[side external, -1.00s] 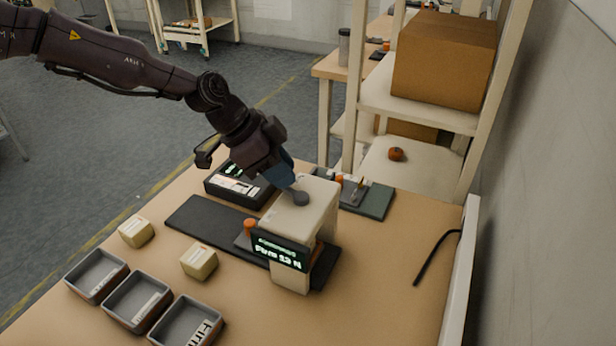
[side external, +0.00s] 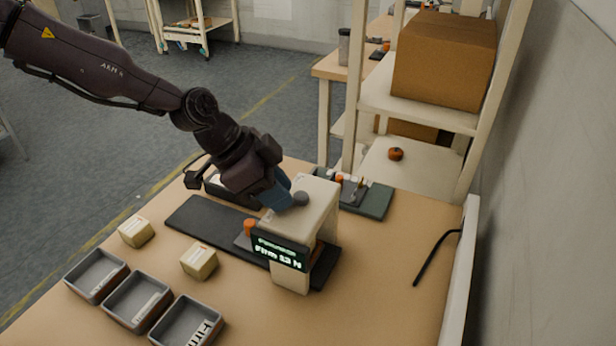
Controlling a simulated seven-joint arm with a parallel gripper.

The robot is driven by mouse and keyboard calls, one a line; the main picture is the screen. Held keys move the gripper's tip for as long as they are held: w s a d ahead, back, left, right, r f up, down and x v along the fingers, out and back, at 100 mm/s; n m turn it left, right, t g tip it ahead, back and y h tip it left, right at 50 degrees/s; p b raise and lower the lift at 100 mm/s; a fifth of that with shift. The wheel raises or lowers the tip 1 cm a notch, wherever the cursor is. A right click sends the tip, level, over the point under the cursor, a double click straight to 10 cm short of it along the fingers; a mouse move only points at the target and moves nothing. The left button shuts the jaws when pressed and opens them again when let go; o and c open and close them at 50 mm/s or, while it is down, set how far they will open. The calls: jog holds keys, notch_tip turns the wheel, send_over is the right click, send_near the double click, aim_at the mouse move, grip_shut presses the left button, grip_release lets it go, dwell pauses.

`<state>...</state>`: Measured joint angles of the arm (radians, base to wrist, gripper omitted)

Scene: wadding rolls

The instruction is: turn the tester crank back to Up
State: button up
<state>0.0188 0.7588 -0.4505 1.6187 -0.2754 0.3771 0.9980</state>
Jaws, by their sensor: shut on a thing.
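The tester (side external: 318,205) is a cream, arch-shaped stand on a dark base plate on the table. Its display (side external: 279,252) shows small green-white text that seems to begin with "Firm" and end in "N". A grey round knob (side external: 300,198), part of the crank, shows at the top of the tester. My gripper (side external: 284,203), with blue fingers, is at the tester's top left, just left of this knob. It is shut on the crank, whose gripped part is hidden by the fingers. The Up mark cannot be made out.
An orange-topped piece (side external: 250,228) stands left of the tester on the dark mat (side external: 195,217). Two pale wadding blocks (side external: 199,261) and several grey trays (side external: 137,301) lie front left. A green board (side external: 372,200) lies behind the tester. The table's right side is mostly clear.

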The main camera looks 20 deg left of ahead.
jog(key=shift+s, duration=0.1)
jog(key=shift+s+d, duration=0.25)
jog(key=shift+d, duration=1)
jog(key=shift+w+d, duration=0.25)
jog(key=shift+d, duration=0.3)
jog(key=shift+w+d, duration=0.2)
jog(key=shift+d, duration=0.45)
jog(key=shift+w, duration=0.15)
